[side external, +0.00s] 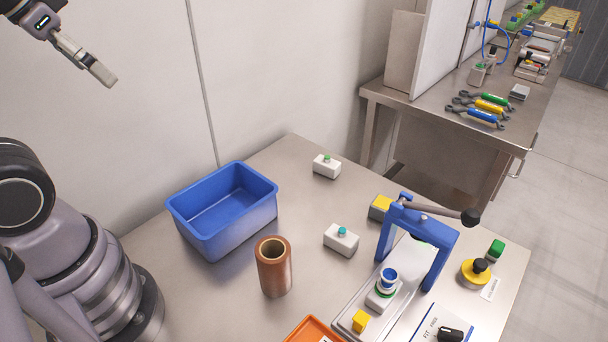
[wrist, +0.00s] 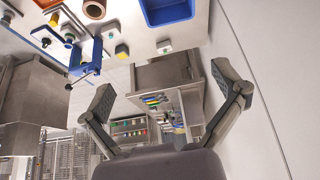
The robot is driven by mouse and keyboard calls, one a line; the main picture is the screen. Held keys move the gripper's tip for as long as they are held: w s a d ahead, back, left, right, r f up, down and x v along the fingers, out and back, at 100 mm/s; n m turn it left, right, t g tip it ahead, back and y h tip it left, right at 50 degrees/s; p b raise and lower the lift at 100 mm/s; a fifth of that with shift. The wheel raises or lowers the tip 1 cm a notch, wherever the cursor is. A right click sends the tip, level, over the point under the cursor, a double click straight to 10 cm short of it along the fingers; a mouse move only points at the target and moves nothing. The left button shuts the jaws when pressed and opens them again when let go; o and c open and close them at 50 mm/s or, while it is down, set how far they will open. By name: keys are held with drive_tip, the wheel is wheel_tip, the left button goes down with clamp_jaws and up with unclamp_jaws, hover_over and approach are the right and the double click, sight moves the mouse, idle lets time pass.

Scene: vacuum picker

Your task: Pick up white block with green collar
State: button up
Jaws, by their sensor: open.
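A white block with a green collar (side external: 381,297) and a blue-topped round part above it sits on the metal plate under the blue press frame (side external: 433,240). Two other white blocks lie loose on the table: one with a green knob (side external: 327,167), one with a teal knob (side external: 341,240). In the wrist view the green-knob block (wrist: 164,46) and the blue frame (wrist: 88,58) show small, near the top. My gripper (side external: 102,73) is high at the upper left, far from the blocks. In the wrist view its fingers (wrist: 167,90) are spread wide with nothing between them.
A blue bin (side external: 174,209) and a copper-coloured cylinder (side external: 274,273) stand left of the blocks. An orange tray (side external: 305,331) is at the front edge. A wall rises behind.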

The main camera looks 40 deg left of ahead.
drive_tip(key=t, duration=0.5)
hover_over(325, 160)
drive_tip(key=s, duration=0.5)
wheel_tip(325, 160, down, 21)
drive_tip(key=shift+t, duration=0.8)
drive_tip(key=f, duration=0.5)
drive_tip(key=w+f, duration=0.1)
drive_tip(key=f, duration=0.9)
drive_tip(key=shift+w, duration=0.25)
drive_tip(key=shift+f+x, duration=0.25)
drive_tip(key=shift+x, duration=2.45)
drive_tip(key=shift+s, duration=0.15)
drive_tip(key=c, duration=1.1)
